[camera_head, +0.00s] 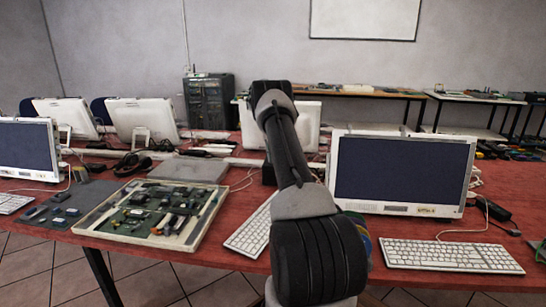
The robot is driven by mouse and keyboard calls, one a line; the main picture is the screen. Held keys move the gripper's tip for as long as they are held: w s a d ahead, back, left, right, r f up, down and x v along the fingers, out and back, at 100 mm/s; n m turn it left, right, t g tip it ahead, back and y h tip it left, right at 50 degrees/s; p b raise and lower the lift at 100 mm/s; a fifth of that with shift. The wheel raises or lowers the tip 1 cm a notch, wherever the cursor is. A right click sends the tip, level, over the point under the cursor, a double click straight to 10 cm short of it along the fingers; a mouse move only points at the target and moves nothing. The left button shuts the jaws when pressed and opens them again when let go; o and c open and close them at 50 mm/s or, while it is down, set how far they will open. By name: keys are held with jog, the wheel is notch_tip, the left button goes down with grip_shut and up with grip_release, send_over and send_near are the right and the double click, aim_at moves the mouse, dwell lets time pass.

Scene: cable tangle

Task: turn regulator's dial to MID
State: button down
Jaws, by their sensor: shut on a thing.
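I cannot make out the regulator or its dial in the head view. My arm rises through the middle of the picture and hides part of the red table (230,263) behind it. My gripper is not visible; the far end of the arm is turned away and covered by my own links. What the jaws hold and any contact with a dial cannot be seen.
A monitor (402,174) and keyboard (450,256) stand right of my arm. Another keyboard (250,231) lies partly behind it. A tray of circuit boards (97,224) and a grey laptop-like slab (190,168) lie to the left. More monitors (143,118) stand behind.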

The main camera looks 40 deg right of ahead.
dwell(0.5)
jog(key=c, duration=1.5)
grip_release()
notch_tip(320, 180, up, 12)
